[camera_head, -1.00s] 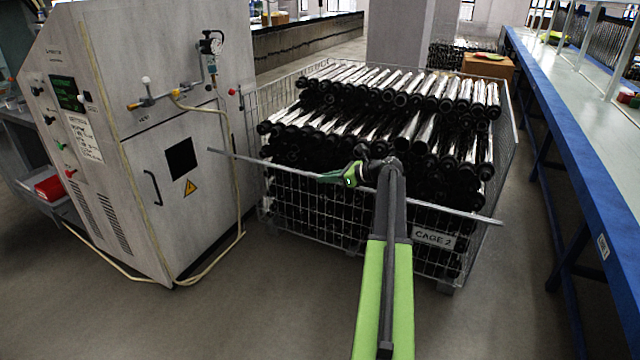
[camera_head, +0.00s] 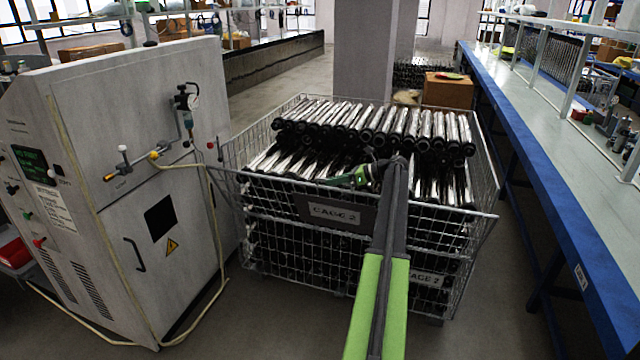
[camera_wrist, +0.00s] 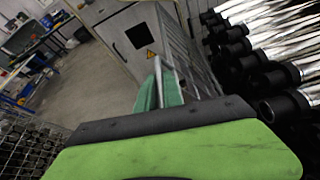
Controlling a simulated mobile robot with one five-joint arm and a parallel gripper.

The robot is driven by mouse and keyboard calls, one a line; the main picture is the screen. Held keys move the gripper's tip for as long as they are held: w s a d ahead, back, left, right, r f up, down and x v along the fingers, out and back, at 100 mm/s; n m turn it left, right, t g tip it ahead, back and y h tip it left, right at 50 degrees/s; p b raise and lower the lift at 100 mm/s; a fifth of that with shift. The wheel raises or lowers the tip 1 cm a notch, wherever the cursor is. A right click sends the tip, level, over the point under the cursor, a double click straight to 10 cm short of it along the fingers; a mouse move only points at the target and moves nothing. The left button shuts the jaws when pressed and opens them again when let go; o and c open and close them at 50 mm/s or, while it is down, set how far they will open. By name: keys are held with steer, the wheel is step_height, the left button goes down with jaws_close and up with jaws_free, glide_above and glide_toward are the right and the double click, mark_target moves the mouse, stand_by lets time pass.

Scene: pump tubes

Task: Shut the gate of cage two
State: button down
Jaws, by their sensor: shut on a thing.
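The wire cage two (camera_head: 262,262) stands ahead, with the plate "CAGE 2" (camera_head: 425,280) low on its front. Its front gate (camera_head: 279,208) is raised, with its own "CAGE 2" plate facing me. The gate's top rail runs across the cage front and its ends look a little apart from the side walls; I cannot tell the exact tilt. My gripper (camera_head: 338,181) is shut on the top rail near its middle. In the wrist view the green fingers (camera_wrist: 160,92) close around the rail (camera_wrist: 158,72). The gripper hides part of the rail, and my arm hides part of the gate.
Black and silver pump tubes (camera_head: 440,130) fill the cage close behind the gate. A grey machine cabinet (camera_head: 90,130) with a hose stands close at left. A long blue-edged bench (camera_head: 540,160) runs along the right. A cardboard box (camera_head: 448,90) is behind the cage.

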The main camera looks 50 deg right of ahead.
steer(key=shift+d, duration=0.45)
steer(key=c, duration=1.5)
jaws_free()
steer(key=shift+a, duration=0.15)
steer(key=p+v, duration=0.4)
steer(key=v, duration=0.7)
steer(key=shift+w+r, duration=0.15)
steer(key=shift+s+r+p, duration=0.1)
steer(key=shift+s+p, duration=0.2)
steer(key=shift+s, duration=0.2)
